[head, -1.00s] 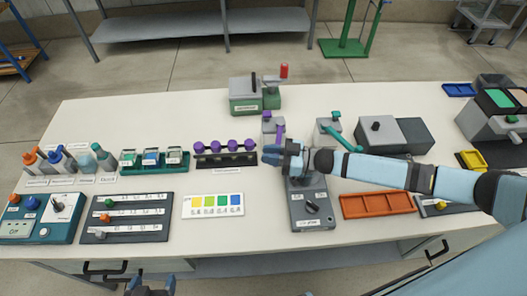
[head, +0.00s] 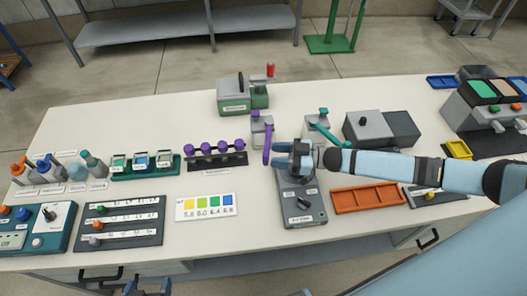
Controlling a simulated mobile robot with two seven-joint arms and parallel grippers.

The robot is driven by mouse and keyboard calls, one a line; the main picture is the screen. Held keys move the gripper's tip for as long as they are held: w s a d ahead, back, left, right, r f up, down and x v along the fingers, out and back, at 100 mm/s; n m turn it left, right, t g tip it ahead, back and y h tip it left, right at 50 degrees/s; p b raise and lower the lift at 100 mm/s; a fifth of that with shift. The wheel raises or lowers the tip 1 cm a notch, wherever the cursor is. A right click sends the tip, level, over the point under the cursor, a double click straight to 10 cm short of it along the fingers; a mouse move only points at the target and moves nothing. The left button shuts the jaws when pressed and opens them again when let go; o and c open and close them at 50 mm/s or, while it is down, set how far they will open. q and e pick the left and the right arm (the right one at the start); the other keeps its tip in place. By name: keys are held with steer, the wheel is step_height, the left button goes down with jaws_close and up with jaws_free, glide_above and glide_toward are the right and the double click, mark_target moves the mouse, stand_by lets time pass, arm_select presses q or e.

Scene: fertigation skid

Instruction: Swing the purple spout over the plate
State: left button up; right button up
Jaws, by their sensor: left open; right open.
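The purple spout (head: 267,143) extends from a small grey block with a purple knob (head: 256,116) and points toward the front of the table. My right gripper (head: 278,154) is open, just right of the spout's front end; whether they touch is unclear. A grey unit with a dial (head: 302,205) stands below the gripper. Its rear top, where a plate may be, is largely hidden by my gripper. The spout's end lies left of that unit in the picture. My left gripper (head: 148,290) is open at the bottom edge, in front of the table, mostly cut off.
A similar block with a teal spout (head: 325,133) stands to the right, behind my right arm. A rack with purple knobs (head: 217,158) is left of the purple spout. An orange tray (head: 369,199) and a colour chart (head: 206,207) lie nearer the front.

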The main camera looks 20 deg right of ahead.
steer(key=v, duration=0.8)
steer(key=shift+d+p, duration=0.15)
steer(key=shift+p, duration=0.2)
